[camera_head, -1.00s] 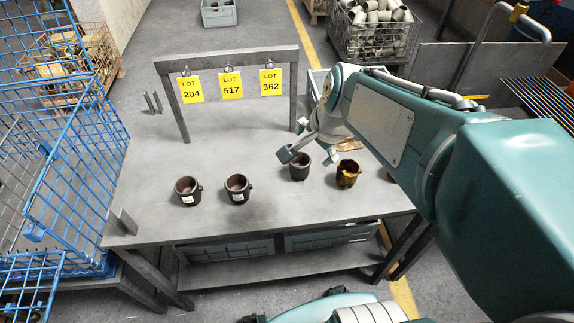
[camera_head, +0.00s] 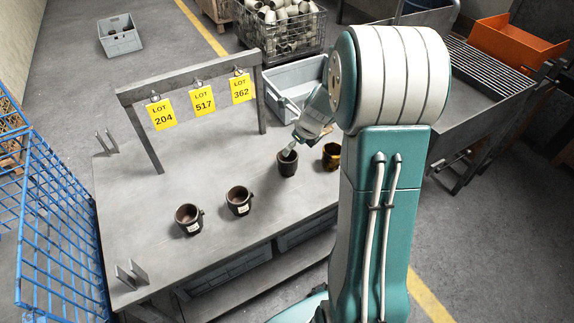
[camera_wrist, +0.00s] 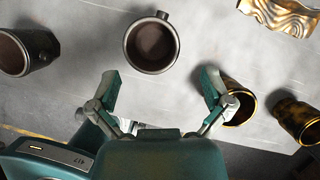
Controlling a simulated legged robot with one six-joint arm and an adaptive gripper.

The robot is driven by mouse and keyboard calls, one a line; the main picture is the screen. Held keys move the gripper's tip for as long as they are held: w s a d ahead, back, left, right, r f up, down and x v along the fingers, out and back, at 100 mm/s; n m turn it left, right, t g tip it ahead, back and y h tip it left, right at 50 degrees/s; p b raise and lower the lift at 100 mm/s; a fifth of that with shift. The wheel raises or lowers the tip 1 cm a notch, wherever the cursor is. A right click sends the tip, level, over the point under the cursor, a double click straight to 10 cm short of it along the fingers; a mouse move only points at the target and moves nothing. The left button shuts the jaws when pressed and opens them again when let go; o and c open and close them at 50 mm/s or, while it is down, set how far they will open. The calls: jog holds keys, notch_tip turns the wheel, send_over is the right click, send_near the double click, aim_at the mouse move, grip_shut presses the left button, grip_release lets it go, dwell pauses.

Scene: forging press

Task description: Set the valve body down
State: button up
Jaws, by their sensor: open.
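Dark valve bodies, round open-topped cups with a side stub, stand upright on the grey table (camera_head: 240,160). Two with white labels are at the front left (camera_head: 189,220) and beside it (camera_head: 239,201). A third dark one (camera_head: 287,165) stands further right, just under my gripper (camera_head: 291,150). In the wrist view this dark valve body (camera_wrist: 150,45) stands ahead of my open fingers (camera_wrist: 160,84), centred between them, with nothing gripped. A brown-yellow valve body (camera_head: 331,156) is to its right; in the wrist view it (camera_wrist: 238,102) is partly behind the right finger.
Yellow tags LOT 204 (camera_head: 163,114), 517 (camera_head: 204,101) and 362 (camera_head: 242,89) hang from a grey frame (camera_head: 190,85). A grey bin (camera_head: 290,80) stands behind. A blue wire cage (camera_head: 60,230) is at the left. The table's left middle is clear.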

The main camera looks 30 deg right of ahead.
aim_at(286, 159)
jog(key=shift+x, duration=1.2)
jog(key=f, duration=0.1)
jog(key=a+f, duration=0.1)
jog(key=f, duration=0.1)
jog(key=w+a+f, duration=0.1)
jog(key=f, duration=0.1)
jog(key=shift+w, duration=0.1)
jog(key=shift+w+d+f, duration=0.15)
jog(key=shift+d, duration=0.2)
jog(key=shift+a, duration=0.1)
jog(key=c, duration=0.7)
jog(key=shift+a, duration=0.15)
jog(key=c, duration=0.3)
